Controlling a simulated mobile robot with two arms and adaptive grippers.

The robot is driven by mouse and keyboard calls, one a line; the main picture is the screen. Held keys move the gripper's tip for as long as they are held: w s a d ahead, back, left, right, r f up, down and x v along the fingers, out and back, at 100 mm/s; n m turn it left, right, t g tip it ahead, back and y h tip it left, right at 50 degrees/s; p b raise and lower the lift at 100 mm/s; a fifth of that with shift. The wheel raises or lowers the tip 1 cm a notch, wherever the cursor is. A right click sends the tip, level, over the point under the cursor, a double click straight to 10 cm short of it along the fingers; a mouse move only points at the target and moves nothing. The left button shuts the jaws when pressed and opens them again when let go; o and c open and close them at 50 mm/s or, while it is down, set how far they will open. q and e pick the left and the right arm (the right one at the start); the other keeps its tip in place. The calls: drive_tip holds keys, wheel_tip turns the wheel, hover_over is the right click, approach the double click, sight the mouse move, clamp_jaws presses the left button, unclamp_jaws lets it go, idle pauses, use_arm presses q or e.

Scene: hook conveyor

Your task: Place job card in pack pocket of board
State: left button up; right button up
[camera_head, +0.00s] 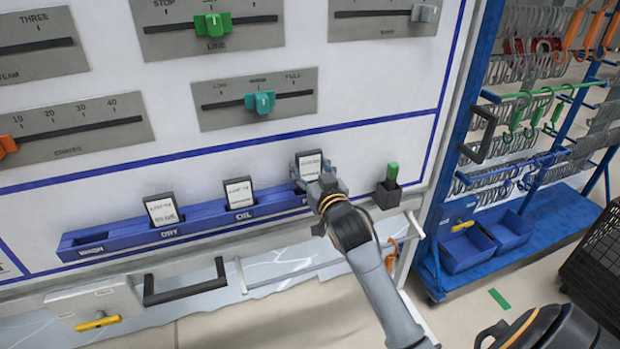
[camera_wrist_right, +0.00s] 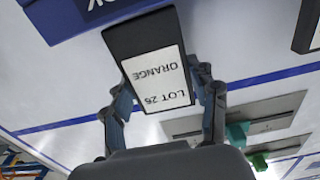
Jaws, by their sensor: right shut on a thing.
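The job card (camera_head: 309,164) is a dark-framed card with a white label. My right gripper (camera_head: 313,180) is shut on its sides, at the right end of the blue pocket strip on the board (camera_head: 330,145). In the right wrist view the card (camera_wrist_right: 158,75) reads "LOT 25 ORANGE" upside down, between the fingers (camera_wrist_right: 163,90). Its dark lower end overlaps the blue strip (camera_wrist_right: 70,18); I cannot tell whether it is in the pocket. The gripper mostly hides that pocket's label in the head view. My left gripper is not in view.
Similar cards stand in the DRY (camera_head: 162,210) and OIL (camera_head: 238,192) pockets; the WASH pocket (camera_head: 90,243) is empty. A green-topped peg in a black holder (camera_head: 389,190) is right of the strip. Sliders (camera_head: 262,102) sit above, a black handle (camera_head: 187,287) below.

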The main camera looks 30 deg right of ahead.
sight(310, 179)
drive_tip(key=shift+f, duration=1.55)
drive_tip(key=shift+f, duration=0.15)
drive_tip(key=o, duration=1.1)
drive_tip(key=shift+o, duration=0.2)
